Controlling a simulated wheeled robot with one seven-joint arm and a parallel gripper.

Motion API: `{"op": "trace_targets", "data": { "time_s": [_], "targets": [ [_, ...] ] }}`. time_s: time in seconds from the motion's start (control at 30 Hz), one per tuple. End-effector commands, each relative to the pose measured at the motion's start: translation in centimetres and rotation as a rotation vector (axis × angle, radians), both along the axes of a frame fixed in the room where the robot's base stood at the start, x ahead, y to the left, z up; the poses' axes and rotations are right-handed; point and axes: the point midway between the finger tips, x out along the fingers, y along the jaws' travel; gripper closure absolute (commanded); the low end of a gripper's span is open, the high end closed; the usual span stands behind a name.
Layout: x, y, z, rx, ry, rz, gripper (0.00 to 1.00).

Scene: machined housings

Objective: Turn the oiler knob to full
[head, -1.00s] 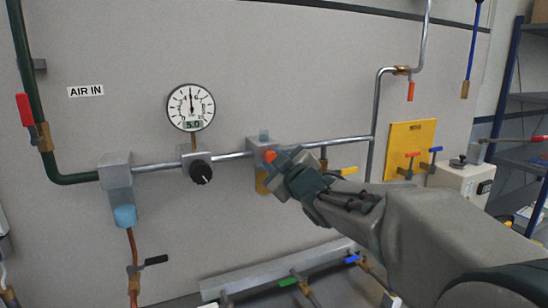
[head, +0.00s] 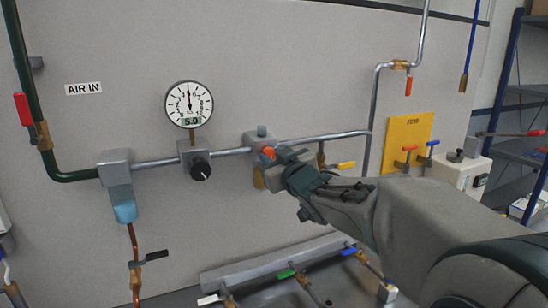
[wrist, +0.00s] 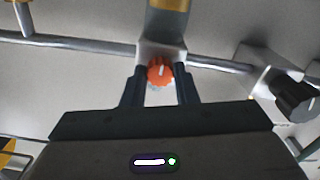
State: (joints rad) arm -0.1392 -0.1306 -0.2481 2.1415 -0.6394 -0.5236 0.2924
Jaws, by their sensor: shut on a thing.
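The oiler (head: 259,180) is a grey block with an amber bowl below it, on the silver pipe along the wall panel. Its orange knob (head: 268,153) faces me and also shows in the wrist view (wrist: 159,72), with a short white mark on its face. My gripper (wrist: 160,80) has one finger on each side of the knob and is shut on it. In the head view my gripper (head: 278,155) reaches in from the right and partly covers the oiler. The knob's scale, if any, cannot be read.
A black regulator knob (head: 200,170) and a round gauge (head: 189,104) reading 5.0 are to the left. A yellow-handled valve (head: 346,165) hangs close right of my gripper. A manifold with coloured handles (head: 287,273) lies below.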

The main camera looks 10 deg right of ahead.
Motion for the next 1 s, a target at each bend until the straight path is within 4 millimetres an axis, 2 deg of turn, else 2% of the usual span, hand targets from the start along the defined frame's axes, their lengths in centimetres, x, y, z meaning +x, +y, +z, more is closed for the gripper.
{"op": "trace_targets", "data": {
  "time_s": [0.23, 0.27, 0.3, 0.33, 0.73, 0.87, 1.0],
  "targets": [
    [0.0, 0.0, -0.1, 0.002, 0.001, 0.000, 0.96],
    [0.0, 0.0, -0.1, 0.002, 0.001, 0.000, 0.68],
    [0.0, 0.0, -0.1, 0.001, 0.001, 0.000, 0.57],
    [0.0, 0.0, -0.1, 0.001, 0.001, 0.000, 0.52],
    [-0.6, -0.1, 0.0, 0.000, -0.001, -0.001, 0.52],
    [-2.1, -0.4, 0.0, 0.000, -0.003, 0.000, 0.52],
    [-4.4, -0.9, 0.0, 0.001, -0.003, 0.000, 0.52]
  ]
}}
